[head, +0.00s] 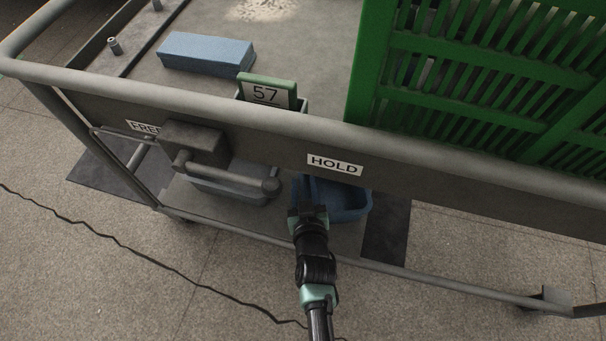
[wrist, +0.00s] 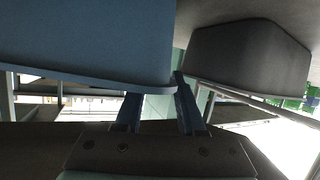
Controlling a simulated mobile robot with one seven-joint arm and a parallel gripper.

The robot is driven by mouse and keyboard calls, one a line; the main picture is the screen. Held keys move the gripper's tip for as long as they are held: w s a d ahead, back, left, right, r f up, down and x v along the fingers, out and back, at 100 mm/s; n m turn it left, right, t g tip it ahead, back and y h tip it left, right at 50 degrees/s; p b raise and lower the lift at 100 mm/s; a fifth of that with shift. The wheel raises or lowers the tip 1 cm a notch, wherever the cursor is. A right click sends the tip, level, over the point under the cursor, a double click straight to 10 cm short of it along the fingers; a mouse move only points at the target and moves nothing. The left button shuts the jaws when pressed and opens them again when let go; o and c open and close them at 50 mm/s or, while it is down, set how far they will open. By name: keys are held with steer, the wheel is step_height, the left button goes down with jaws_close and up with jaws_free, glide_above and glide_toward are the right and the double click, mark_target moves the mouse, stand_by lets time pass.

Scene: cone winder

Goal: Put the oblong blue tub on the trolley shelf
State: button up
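The blue tub (head: 347,203) with a rounded end is below the HOLD label, over the trolley's lower shelf (head: 330,235). I cannot tell if it rests on the shelf. My gripper (head: 305,200) is at its near left side, partly covering it. In the wrist view, which looks upside down, the tub (wrist: 80,40) fills the upper left. My gripper (wrist: 155,100) has its two fingers apart at the tub's rim. One fingertip is hidden behind the rim and the other is beside the tub's end. Whether they clamp the wall is unclear.
A grey-blue tub (head: 230,180) stands left on the lower shelf, behind a handle (head: 225,175); a dark tub (wrist: 245,60) shows in the wrist view. The trolley's rail (head: 280,120) overhangs the shelf. A green crate (head: 465,125) and blue block (head: 207,53) are on the top deck.

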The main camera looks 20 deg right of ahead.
steer(key=p+v, duration=0.4)
steer(key=v, duration=0.5)
steer(key=shift+s, duration=0.1)
